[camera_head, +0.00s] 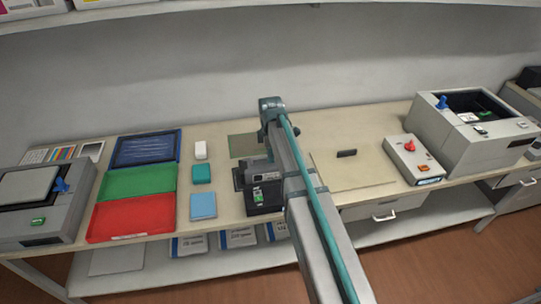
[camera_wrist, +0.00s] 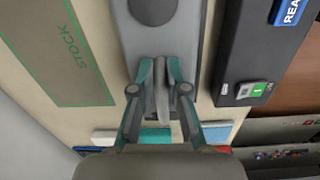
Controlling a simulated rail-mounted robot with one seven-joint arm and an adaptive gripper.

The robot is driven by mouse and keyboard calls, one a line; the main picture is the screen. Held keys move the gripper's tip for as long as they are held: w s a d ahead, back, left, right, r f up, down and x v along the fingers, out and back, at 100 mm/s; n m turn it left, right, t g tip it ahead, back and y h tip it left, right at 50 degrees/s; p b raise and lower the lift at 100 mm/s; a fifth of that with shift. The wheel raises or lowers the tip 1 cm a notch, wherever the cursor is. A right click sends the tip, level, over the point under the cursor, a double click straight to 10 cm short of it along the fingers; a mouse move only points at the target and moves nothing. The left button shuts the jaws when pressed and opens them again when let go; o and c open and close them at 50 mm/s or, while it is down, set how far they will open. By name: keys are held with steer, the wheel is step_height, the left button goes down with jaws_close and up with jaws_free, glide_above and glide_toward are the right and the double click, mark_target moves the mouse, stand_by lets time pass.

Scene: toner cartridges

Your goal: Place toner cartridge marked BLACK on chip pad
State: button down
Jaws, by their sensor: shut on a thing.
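My gripper (camera_wrist: 170,70) is in the wrist view, its two fingers closed on an upright grey fin of a long grey body (camera_wrist: 196,45), which looks like a toner cartridge. A dark round part (camera_wrist: 152,8) shows at its upper end. No BLACK marking can be read. A dark box (camera_wrist: 232,40) with a blue label starting "REA" and a green switch lies just right of the grey body. This box (camera_head: 264,200) shows left of my arm in the head view. I cannot make out a chip pad on it. My gripper cannot be made out clearly in the head view.
Red (camera_head: 130,215) and green trays, plus white, teal and blue blocks, are at left. A pale board (camera_head: 355,176) with a small dark piece, a red-button box (camera_head: 412,160) and a large grey machine (camera_head: 470,140) are at right.

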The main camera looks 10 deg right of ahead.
steer(key=c, duration=1.2)
jaws_free()
steer(key=r+b, duration=0.3)
steer(key=r, duration=0.9)
steer(key=shift+s+r, duration=0.1)
steer(key=shift+s, duration=0.1)
